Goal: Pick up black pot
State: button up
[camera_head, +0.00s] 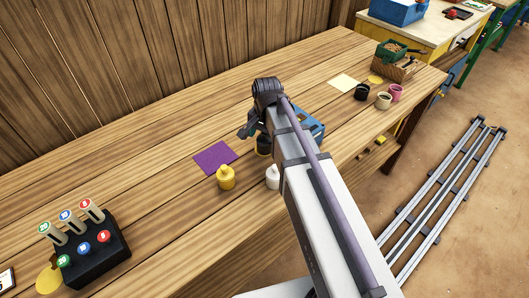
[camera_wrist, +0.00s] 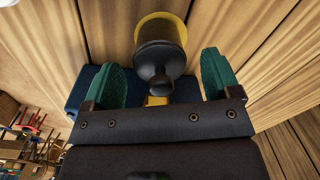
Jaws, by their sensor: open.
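The black pot (camera_wrist: 160,48), with a rounded knob, shows in the wrist view between the two green fingers of my gripper (camera_wrist: 165,78). The fingers are apart, with a visible gap on each side of the pot. A yellow rim shows around the far end of the pot. In the head view the black pot (camera_head: 263,148) is mostly hidden by my arm, and my gripper (camera_head: 250,131) is over the wooden table, also partly hidden.
A yellow pot (camera_head: 226,178) and a white pot (camera_head: 272,178) stand close by, near a purple square (camera_head: 215,157). A blue object (camera_head: 309,124) is partly behind my arm. Several cups stand further right. A black block with knobs (camera_head: 93,248) is at lower left.

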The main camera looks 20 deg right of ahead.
notch_tip(320, 180, down, 3)
jog(key=shift+r+b, duration=0.15)
jog(key=shift+b, duration=0.4)
jog(key=shift+r, duration=0.2)
jog(key=c, duration=1.2)
notch_tip(320, 180, up, 10)
jog(key=p, duration=1)
jog(key=shift+r+p, duration=0.15)
jog(key=shift+p, duration=0.2)
